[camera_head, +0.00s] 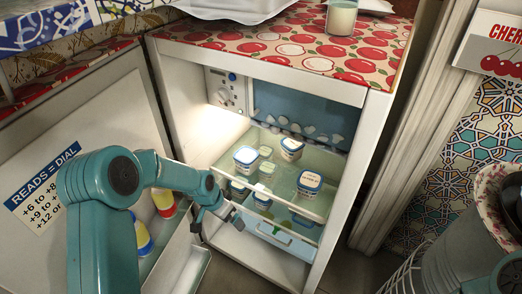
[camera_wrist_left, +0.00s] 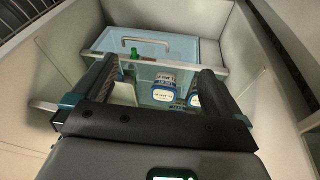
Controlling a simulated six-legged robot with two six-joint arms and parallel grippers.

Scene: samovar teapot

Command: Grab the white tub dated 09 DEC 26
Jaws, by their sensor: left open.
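Several white tubs with blue lids stand in the open fridge. In the head view, the upper glass shelf holds a left tub (camera_head: 246,159), a back tub (camera_head: 291,149) and a front right tub (camera_head: 309,183). More tubs, such as one at the left (camera_head: 240,189), show below through the glass. Their dates are too small to read, so I cannot tell which is 09 DEC 26. My left gripper (camera_head: 232,220) is open and empty low at the fridge's front left. In the left wrist view, a tub (camera_wrist_left: 164,82) shows between its fingers (camera_wrist_left: 158,68), farther off. My right gripper is not in view.
The fridge door (camera_head: 45,130) stands open at left, with bottles (camera_head: 143,238) in its rack. A clear drawer (camera_head: 275,238) lies below the shelves. Small cups (camera_head: 267,169) stand among the tubs. A metal bucket (camera_head: 462,225) stands at right.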

